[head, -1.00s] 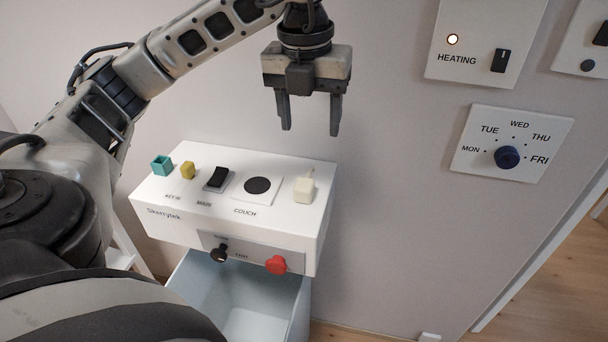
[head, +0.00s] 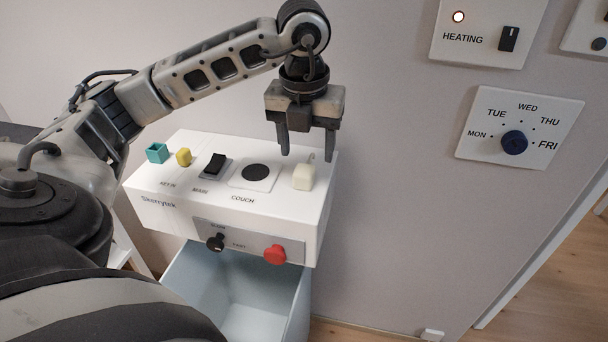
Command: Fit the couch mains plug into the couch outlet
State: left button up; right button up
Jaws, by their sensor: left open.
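The couch mains plug looks to be the cream block (head: 303,177) with a short stub on top, at the right end of the white box's top. The couch outlet is the round black face on a white plate (head: 256,172), behind the COUCH label and left of the plug. My left gripper (head: 306,158) points down with its fingers apart, above and slightly behind the plug. Its jaws are empty, and whether the fingertips touch anything cannot be told. My right gripper is not in view.
Wall panels hang at right.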

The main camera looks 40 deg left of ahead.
aim_at(304, 169)
pick_arm(q)
jog(key=shift+f, duration=0.35)
jog(key=f, duration=0.5)
jog(key=shift+a+f, duration=0.1)
jog(key=shift+a, duration=0.2)
jog(key=c, duration=1)
